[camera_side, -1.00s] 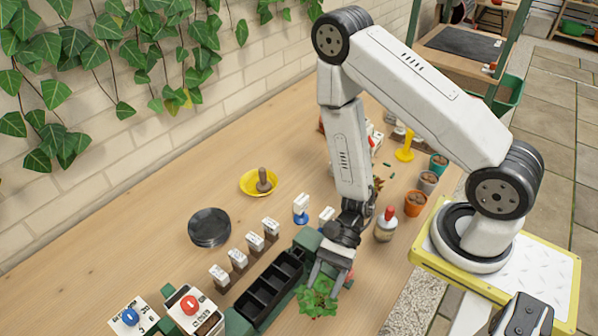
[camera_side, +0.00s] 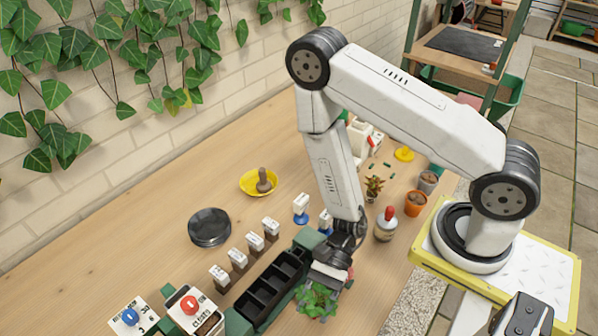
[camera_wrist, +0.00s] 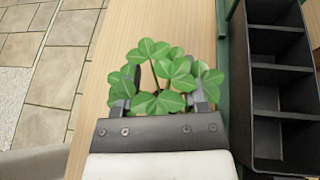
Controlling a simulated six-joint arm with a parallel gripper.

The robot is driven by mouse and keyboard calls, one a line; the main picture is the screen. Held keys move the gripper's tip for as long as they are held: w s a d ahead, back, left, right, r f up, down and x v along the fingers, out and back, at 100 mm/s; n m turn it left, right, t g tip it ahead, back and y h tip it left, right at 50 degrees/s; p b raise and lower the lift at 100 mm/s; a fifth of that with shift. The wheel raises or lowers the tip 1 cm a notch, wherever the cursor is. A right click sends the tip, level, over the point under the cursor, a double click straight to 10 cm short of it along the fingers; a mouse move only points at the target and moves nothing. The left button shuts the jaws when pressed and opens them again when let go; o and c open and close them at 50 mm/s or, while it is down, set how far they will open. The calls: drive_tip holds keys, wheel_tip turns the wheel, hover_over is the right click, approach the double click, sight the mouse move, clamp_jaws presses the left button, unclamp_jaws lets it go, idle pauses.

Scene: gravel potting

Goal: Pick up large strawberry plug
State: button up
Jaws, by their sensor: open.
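The strawberry plug shows as a cluster of green three-part leaves (camera_wrist: 168,75) in the wrist view. In the side view its leaves (camera_side: 318,300) sit at the front edge of the bench, beside the black tray. My gripper (camera_wrist: 160,95) is open, with its two fingers down at either side of the leaves. The plug's root part is hidden under the leaves and the gripper. I cannot tell whether the fingers touch the plant. In the side view my gripper (camera_side: 325,285) points down over the plant and covers part of it.
A black tray with several empty compartments (camera_wrist: 250,110) stands close on the right in the wrist view. Several labelled blocks (camera_side: 238,258) stand behind it. A red-capped bottle (camera_side: 386,226) and terracotta pot (camera_side: 415,203) stand to the right. The yellow dish (camera_side: 258,182) is farther back.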

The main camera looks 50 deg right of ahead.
clamp_jaws()
drive_tip(key=shift+r, duration=0.15)
idle(0.4)
wheel_tip(320, 180, up, 10)
idle(0.8)
idle(0.8)
